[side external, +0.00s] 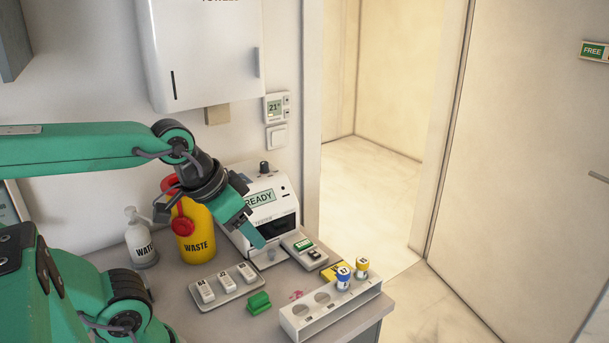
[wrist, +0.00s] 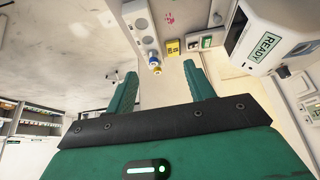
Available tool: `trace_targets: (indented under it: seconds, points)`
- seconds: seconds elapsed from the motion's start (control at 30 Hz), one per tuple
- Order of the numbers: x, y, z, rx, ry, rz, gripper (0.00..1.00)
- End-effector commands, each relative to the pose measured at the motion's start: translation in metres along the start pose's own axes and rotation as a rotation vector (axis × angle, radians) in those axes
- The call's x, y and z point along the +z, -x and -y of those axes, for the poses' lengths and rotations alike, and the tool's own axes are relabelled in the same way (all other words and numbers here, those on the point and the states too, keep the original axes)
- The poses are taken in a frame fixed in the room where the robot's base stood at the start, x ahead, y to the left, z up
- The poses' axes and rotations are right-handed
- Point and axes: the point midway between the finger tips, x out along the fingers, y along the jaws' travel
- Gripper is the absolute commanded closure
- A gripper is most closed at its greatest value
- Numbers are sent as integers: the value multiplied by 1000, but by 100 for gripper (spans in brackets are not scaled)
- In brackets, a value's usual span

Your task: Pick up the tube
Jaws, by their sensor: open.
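Two capped tubes stand upright in a white rack (side external: 312,323) at the counter's front right corner. One tube has a blue cap (side external: 343,277), the other a yellow cap (side external: 362,267). In the wrist view the blue-capped tube (wrist: 155,70) and the yellow-capped tube (wrist: 153,58) show small, beyond and between my fingers, at the end of the rack (wrist: 146,36). My gripper (side external: 256,238) is open and empty, above the counter in front of the READY machine, left of the tubes and apart from them.
The READY machine (side external: 262,205) stands behind. A white tray with several pale pieces (side external: 226,293), a green block (side external: 259,303), a small device (side external: 304,250) and a yellow block (side external: 334,272) lie on the counter. A yellow waste container (side external: 197,235) and a white bottle (side external: 140,240) stand left.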

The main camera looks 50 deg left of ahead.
Motion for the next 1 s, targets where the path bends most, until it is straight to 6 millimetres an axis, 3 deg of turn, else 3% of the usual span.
trace_targets:
  seconds: [0.27,0.47,1.0]
  points:
    - [-10,-4,-1,2,29,30,47]
    - [-31,-14,-4,2,91,88,47]
    - [-94,-78,-18,-32,301,282,47]
